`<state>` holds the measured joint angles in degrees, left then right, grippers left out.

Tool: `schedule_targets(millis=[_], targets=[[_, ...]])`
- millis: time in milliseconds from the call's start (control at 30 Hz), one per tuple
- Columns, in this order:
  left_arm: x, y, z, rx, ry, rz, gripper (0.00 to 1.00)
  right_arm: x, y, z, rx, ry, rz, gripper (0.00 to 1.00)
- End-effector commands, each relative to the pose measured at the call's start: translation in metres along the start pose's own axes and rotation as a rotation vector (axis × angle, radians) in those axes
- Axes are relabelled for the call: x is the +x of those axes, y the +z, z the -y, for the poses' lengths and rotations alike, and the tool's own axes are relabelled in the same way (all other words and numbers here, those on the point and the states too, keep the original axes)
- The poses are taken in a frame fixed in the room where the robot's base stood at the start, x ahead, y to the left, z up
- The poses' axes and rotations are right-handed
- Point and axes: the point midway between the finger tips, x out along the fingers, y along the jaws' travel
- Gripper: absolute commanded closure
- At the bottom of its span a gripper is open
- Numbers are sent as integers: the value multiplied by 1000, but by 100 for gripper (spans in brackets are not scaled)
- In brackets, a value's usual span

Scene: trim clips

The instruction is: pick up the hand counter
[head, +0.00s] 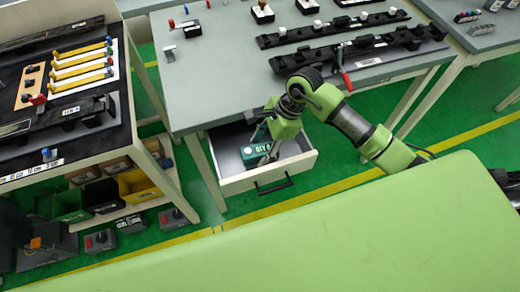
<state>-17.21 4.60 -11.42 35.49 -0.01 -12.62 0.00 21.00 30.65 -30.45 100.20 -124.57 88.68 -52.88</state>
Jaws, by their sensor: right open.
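My right gripper (261,148) is open and points down into an open drawer (252,184) under the grey table. A dark teal object with pale characters (262,149) lies in the drawer, right at the fingers and partly hidden by them. It may be the hand counter, but it is too small to be sure. I cannot tell whether the fingers touch it. My left gripper is not in view.
The grey table (215,85) above the drawer carries black rails (330,38) and small parts. A shelf unit (150,150) with bins stands at the left. Several control boxes (100,240) sit on the green floor. The drawer's front wall and handle (273,184) face me.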

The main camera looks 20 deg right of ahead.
Motion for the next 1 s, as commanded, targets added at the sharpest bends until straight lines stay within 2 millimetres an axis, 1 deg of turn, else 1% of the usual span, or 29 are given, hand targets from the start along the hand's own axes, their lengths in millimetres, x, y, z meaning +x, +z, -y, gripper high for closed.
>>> schedule_targets(millis=[100, 333, 367, 400, 467, 500, 533, 833, 1000], targets=[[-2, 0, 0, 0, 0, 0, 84, 9, 0, 0, 1, 0, 1, 50], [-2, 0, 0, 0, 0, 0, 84, 11, 0, 0, 0, -1, 0, 50], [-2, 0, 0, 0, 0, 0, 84, 11, 0, 0, 0, -1, 0, 55], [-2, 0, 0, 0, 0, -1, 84, 11, 0, 0, 0, -1, 0, 66], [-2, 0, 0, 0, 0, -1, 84, 11, 0, 0, 0, -1, 0, 81], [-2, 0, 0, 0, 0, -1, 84, 11, 0, 0, 0, -1, 0, 92], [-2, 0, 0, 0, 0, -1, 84, 11, 0, 0, 0, -1, 0, 94], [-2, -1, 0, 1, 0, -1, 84, 10, 0, 0, 0, -2, 0, 94], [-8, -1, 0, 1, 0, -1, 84, 0, 4, 1, -1, -2, 0, 94]])
